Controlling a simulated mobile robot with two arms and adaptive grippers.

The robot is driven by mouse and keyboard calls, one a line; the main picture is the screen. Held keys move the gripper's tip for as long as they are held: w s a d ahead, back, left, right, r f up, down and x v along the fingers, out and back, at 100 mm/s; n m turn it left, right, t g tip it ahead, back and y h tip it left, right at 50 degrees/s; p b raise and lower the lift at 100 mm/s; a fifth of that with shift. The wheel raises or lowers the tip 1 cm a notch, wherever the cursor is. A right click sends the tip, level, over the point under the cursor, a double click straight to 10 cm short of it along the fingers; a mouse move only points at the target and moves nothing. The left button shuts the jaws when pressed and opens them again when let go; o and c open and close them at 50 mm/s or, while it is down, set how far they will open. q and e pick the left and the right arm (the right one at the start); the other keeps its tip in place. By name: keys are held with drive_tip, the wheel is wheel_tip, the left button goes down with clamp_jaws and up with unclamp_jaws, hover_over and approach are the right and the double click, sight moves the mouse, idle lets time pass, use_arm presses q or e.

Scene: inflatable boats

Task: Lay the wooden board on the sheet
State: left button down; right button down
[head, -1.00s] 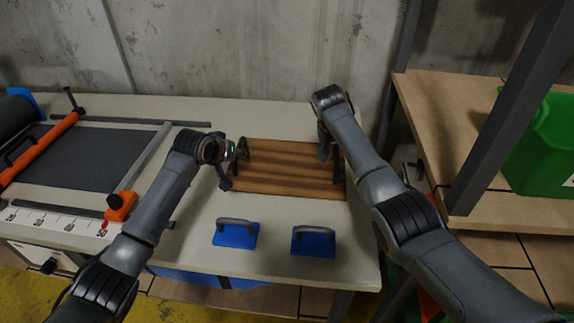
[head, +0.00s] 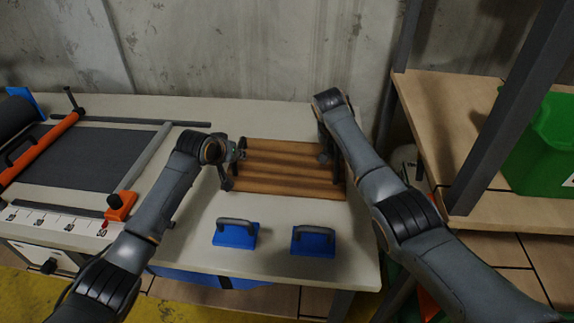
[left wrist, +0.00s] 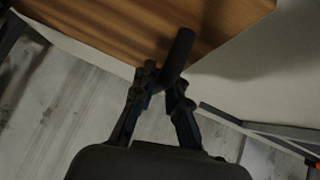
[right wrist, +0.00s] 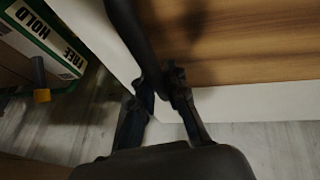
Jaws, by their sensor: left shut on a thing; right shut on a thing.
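The wooden board (head: 285,170), brown with darker stripes, is at the right part of the worktable, with a dark upright handle at each end. My left gripper (head: 232,165) is shut on the left-end handle (left wrist: 179,50). My right gripper (head: 329,150) is shut on the right-end handle (right wrist: 130,30). Whether the board touches the tabletop is hard to tell. The dark grey sheet (head: 85,158) lies flat at the left of the table, inside a frame of bars. It is apart from the board.
Two blue blocks with dark handles (head: 235,235) (head: 313,240) stand near the table's front edge. An orange bar (head: 40,150) and an orange clamp (head: 120,205) border the sheet. A wooden shelf with a green container (head: 545,150) stands at right, behind a dark post.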

use_arm(q)
drive_tip(key=shift+w+r, duration=0.1)
drive_tip(key=shift+r, duration=0.05)
use_arm(e)
drive_tip(key=shift+w+r, duration=0.1)
drive_tip(key=shift+r, duration=0.05)
